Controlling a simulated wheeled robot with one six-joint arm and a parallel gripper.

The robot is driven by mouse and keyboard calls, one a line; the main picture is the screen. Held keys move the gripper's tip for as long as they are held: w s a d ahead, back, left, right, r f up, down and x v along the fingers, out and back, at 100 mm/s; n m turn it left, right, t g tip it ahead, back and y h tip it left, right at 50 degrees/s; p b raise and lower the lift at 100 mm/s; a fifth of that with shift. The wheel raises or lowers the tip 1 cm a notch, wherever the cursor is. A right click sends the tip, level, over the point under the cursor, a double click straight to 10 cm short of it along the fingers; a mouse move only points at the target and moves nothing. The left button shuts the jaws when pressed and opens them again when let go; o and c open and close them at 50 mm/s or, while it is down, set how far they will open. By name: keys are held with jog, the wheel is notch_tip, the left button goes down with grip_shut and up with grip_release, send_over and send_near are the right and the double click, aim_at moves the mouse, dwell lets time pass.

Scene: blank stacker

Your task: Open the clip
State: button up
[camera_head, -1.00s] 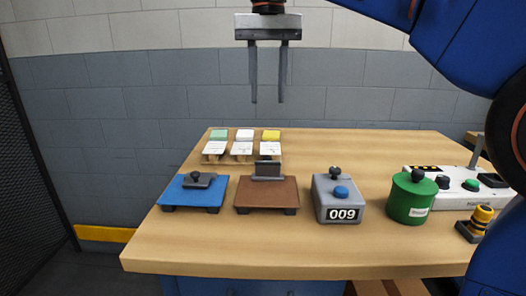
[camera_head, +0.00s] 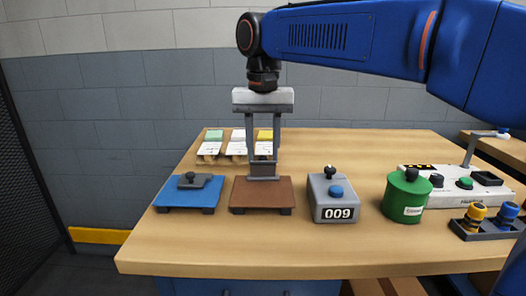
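A dark grey upright plate (camera_head: 263,170) stands at the back of a brown board (camera_head: 262,195) and looks like the clip. My gripper (camera_head: 263,160) is directly over it, pointing down. Its two fingers are apart, one at each side of the plate, with the tips near its upper part. I cannot tell whether they touch it. A blue board (camera_head: 188,200) to the left bears a flat grey piece with a black knob (camera_head: 192,181), which could also be a clip.
Green, white and yellow blanks (camera_head: 214,136) lie on stands behind. A grey box marked 009 (camera_head: 334,205), a green canister (camera_head: 406,197) and a white control panel (camera_head: 450,190) stand to the right. The table front (camera_head: 260,245) is clear.

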jog(key=shift+f, duration=0.1)
grip_shut()
jog(key=shift+w+f+g, duration=0.3)
jog(key=shift+w+g, duration=0.25)
jog(key=shift+g, duration=0.55)
jog(key=shift+w+f+g, duration=0.25)
jog(key=shift+w+g, duration=0.3)
jog(key=shift+g, duration=0.55)
grip_release()
jog(key=shift+r, duration=0.1)
